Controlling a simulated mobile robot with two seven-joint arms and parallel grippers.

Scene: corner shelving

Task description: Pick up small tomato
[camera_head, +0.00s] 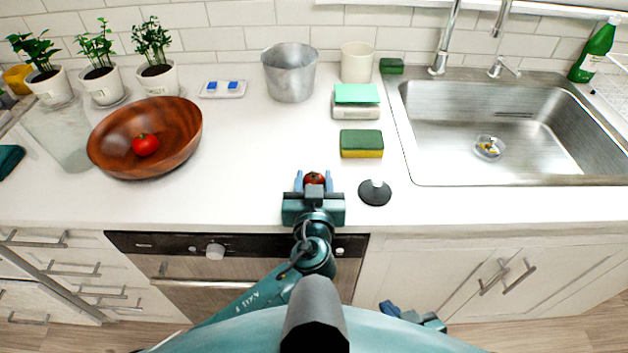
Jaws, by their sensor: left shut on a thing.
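A small dark red tomato (314,179) is at the front of the counter, between the blue fingertips of my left gripper (313,183). The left gripper is shut on it. Whether the tomato touches the counter or is just above it, I cannot tell. A brighter red tomato (146,145) lies inside the brown wooden bowl (186,125) on the left. My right gripper (411,314) shows only in part at the bottom, below the counter edge and in front of the cabinets. Its jaws are not clear.
A dark round stopper (375,192) stands just right of the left gripper. A green and yellow sponge (361,144), a scale-like box (356,107) and a metal pot (290,75) are behind. The sink (455,177) is on the right. The counter between bowl and gripper is clear.

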